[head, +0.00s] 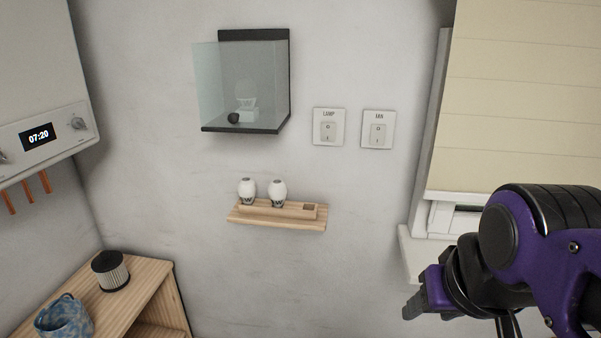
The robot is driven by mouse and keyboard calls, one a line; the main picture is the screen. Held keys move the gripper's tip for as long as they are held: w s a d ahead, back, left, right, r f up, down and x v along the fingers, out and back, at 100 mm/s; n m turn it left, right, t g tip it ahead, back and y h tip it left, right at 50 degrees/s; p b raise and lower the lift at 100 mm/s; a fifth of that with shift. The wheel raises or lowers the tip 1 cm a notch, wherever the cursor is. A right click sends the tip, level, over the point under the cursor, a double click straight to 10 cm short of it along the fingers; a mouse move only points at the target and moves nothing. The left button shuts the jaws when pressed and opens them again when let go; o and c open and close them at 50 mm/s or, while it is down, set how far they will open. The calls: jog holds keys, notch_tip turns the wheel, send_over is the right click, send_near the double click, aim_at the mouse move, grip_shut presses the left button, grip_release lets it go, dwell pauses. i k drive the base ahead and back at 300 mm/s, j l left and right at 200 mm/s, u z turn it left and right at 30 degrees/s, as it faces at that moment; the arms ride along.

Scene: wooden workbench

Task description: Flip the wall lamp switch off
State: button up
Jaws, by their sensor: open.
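The lamp switch (328,132) is a light rocker on a white wall plate labelled LAMP (329,114), with "0" at the top and "I" at the bottom. Which way the rocker is tipped is too small to tell. A similar switch labelled FAN (378,134) is just to its right. My gripper (413,307) is at the lower right, below and right of both switches, apart from the wall plates. It is open and appears empty.
A wooden shelf (278,220) with two white bulbs is below the switches. A window ledge and pale blind (520,95) are at the right. A wooden cabinet (150,285) with a blue basket and a dark-topped filter is lower left. The wall around the switches is clear.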

aim_at(328, 130)
jog(key=i+j+u, duration=0.35)
jog(key=i+j, duration=0.6)
jog(key=i, duration=0.05)
